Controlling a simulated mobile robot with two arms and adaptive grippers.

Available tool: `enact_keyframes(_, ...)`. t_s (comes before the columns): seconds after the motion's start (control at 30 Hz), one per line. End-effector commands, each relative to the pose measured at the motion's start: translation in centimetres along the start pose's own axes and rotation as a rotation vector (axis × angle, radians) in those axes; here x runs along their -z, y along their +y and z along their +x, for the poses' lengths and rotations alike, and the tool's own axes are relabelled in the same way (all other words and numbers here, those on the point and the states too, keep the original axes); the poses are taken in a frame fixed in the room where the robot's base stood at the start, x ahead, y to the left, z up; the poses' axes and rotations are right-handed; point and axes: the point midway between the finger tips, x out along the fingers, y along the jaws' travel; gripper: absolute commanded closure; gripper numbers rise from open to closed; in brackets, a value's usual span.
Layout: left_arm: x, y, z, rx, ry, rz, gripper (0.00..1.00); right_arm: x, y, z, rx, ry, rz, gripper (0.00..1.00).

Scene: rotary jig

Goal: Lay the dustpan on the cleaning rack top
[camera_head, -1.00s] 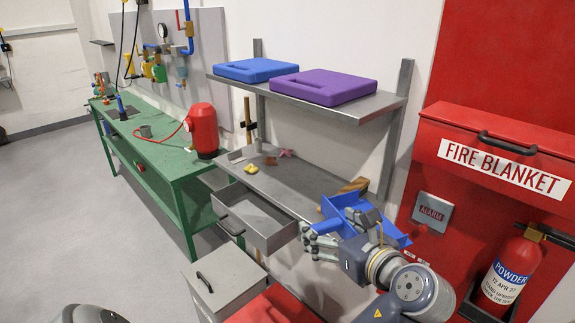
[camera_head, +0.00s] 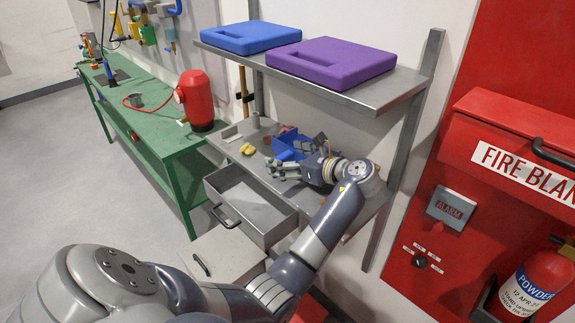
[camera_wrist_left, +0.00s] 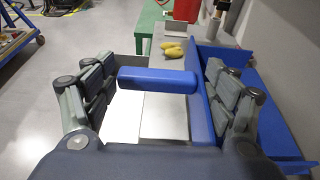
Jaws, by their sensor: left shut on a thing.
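The blue dustpan (camera_head: 287,146) is over the grey cleaning rack top (camera_head: 240,157), towards its back. My left gripper (camera_head: 287,169) is shut on it. In the left wrist view, its blue handle bar (camera_wrist_left: 158,79) lies between the fingers of my left gripper (camera_wrist_left: 158,95), and its blue pan (camera_wrist_left: 262,100) extends to the right. The gripper partly hides the dustpan in the head view. I cannot tell whether the dustpan touches the top. My right gripper is not in view.
Above is a shelf (camera_head: 372,97) with a blue case (camera_head: 247,37) and a purple case (camera_head: 328,63). An open drawer (camera_head: 252,208) juts out in front. A green bench (camera_head: 160,132) stands at left.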

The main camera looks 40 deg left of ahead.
Motion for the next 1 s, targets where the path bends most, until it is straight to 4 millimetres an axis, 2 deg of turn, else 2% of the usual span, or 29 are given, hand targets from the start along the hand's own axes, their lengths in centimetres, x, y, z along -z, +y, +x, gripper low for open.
enact_keyframes(0.4, 4.3, 0.0, 1.4, 0.001, -0.002, 0.0, 0.54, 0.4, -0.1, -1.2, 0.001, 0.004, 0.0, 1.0)
enact_keyframes(0.77, 4.8, 0.0, 1.5, 0.001, -0.002, -0.002, 0.54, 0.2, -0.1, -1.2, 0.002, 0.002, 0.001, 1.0)
enact_keyframes(0.8, 5.0, 0.0, 1.6, 0.0, -0.001, 0.0, 0.19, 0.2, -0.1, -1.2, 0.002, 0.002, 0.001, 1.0)
enact_keyframes(0.9, 5.0, 0.0, 1.6, 0.001, -0.001, 0.0, 0.01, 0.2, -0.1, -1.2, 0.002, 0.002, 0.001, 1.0)
enact_keyframes(1.0, 5.0, 0.0, 1.6, 0.001, -0.001, 0.0, 0.01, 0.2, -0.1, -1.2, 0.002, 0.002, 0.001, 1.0)
